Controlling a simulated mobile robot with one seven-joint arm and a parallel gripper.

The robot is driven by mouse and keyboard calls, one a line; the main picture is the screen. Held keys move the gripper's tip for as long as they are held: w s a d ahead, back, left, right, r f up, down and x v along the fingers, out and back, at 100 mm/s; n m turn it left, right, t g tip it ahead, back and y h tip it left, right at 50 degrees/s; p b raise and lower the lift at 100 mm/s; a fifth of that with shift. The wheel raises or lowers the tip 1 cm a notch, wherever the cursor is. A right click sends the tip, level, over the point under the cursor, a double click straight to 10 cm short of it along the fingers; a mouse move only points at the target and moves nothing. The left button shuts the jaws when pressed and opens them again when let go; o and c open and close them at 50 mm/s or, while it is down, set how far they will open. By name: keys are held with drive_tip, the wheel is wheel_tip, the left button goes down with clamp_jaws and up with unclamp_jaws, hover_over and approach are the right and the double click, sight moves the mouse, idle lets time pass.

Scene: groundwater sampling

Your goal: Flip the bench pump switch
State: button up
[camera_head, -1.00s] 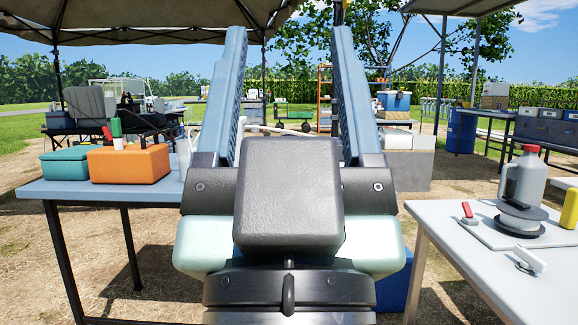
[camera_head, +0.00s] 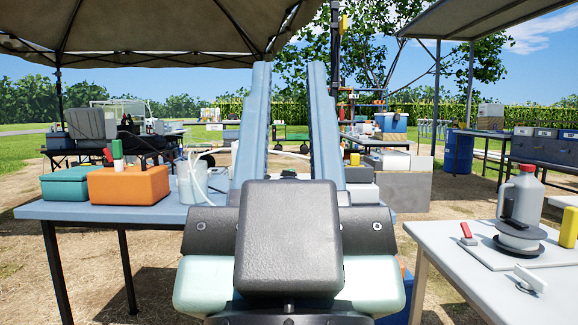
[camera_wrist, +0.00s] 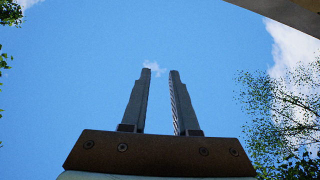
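My gripper (camera_head: 290,66) points up and away in the middle of the head view, its two blue fingers apart with nothing between them. In the wrist view my gripper (camera_wrist: 160,72) stands against open sky, also empty. No part is clearly marked as the bench pump switch. A small red lever (camera_head: 467,232) stands on a plate on the right table, and a white toggle-like part (camera_head: 530,280) lies nearer on the same table. An orange box (camera_head: 130,186) on the left table has red and green parts on top. My gripper touches none of these.
The left blue table (camera_head: 85,211) also holds a teal box (camera_head: 68,184) and a clear container with tubing (camera_head: 190,182). The right grey table (camera_head: 445,252) carries a grey jug (camera_head: 521,198) and a yellow cylinder (camera_head: 568,227). Bare ground lies around the tables.

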wheel_tip(320, 180, up, 4)
drive_tip(key=p, duration=0.3)
drive_tip(key=shift+r+p, duration=0.2)
drive_tip(key=shift+p, duration=0.1)
clamp_jaws()
wheel_tip(320, 180, up, 46)
drive_tip(key=p, duration=4.5)
drive_tip(key=shift+f+p, duration=0.2)
drive_tip(key=shift+p, duration=0.1)
